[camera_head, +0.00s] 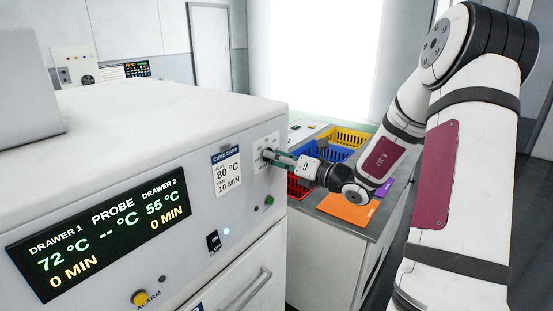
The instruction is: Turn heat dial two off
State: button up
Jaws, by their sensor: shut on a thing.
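The white oven cabinet (193,185) fills the left and middle of the view. Its black display (103,232) reads drawer 1 at 72 °C and 0 min, probe blank, drawer 2 at 55 °C and 0 min. A small dial (267,153) sits on a light plate at the right end of the front panel. My gripper (273,156) is shut on this dial, reaching in from the right. The fingers hide much of the dial, and its pointer setting and label cannot be read. I cannot confirm its number.
A cure card (227,171) reads 80 °C, 10 min. A switch (213,241), a green button (269,199) and a yellow alarm button (140,298) are on the panel. Below is a drawer handle (245,292). Blue (312,150), yellow (349,138) and red (298,187) bins stand behind my wrist.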

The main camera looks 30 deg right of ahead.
jog(key=shift+n+b, duration=1.2)
jog(key=shift+n, duration=2.2)
jog(key=o, duration=1.2)
jog(key=shift+c, duration=0.2)
jog(key=v, duration=1.2)
